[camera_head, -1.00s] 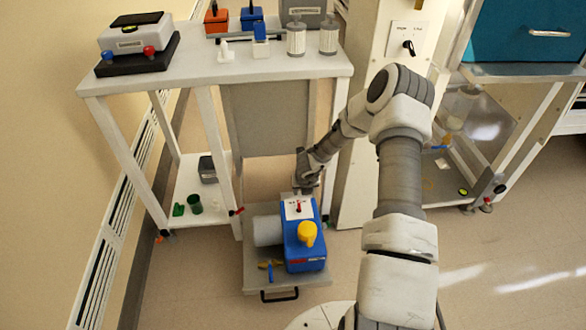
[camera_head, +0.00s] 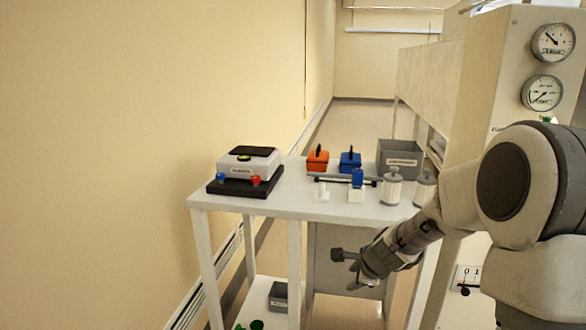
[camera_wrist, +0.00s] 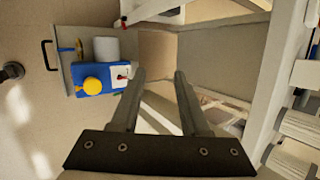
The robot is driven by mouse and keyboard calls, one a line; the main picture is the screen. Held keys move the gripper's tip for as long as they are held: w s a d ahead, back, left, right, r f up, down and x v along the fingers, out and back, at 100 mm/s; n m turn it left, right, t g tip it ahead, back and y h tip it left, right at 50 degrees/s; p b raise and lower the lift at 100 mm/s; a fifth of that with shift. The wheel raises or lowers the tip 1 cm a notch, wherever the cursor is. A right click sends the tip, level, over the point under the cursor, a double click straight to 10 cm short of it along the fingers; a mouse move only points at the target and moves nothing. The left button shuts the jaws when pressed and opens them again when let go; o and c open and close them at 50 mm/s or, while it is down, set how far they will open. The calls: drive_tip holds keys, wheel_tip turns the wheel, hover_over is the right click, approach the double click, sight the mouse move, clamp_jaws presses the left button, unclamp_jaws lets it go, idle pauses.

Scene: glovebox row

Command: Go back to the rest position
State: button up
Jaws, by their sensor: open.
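My gripper (camera_head: 345,270) is open and empty in the head view. It hangs in front of the white table, below the level of its top. In the wrist view the two fingers of my gripper (camera_wrist: 160,85) stand apart with nothing between them.
A panel with gauges (camera_head: 520,100) stands at the right.

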drive_tip(key=s+a+r+n, duration=0.4)
drive_tip(key=s+r+n, duration=0.7)
drive_tip(key=s+r, duration=0.25)
drive_tip(key=s+d+r+n+g+h, duration=0.1)
drive_tip(key=s+n, duration=0.4)
drive_tip(key=s, duration=0.4)
drive_tip(key=s+d+r+n+h, duration=0.15)
drive_tip(key=s+n, duration=0.25)
drive_tip(key=s, duration=0.5)
wheel_tip(320, 180, up, 17)
drive_tip(key=p, duration=1.7)
drive_tip(key=shift+d+r+y+p, duration=0.2)
drive_tip(key=shift+d+y+p, duration=0.1)
drive_tip(key=shift+y+p, duration=0.1)
drive_tip(key=shift+o, duration=1.4)
drive_tip(key=shift+r, duration=0.1)
drive_tip(key=shift+c, duration=1)
drive_tip(key=shift+d, duration=0.15)
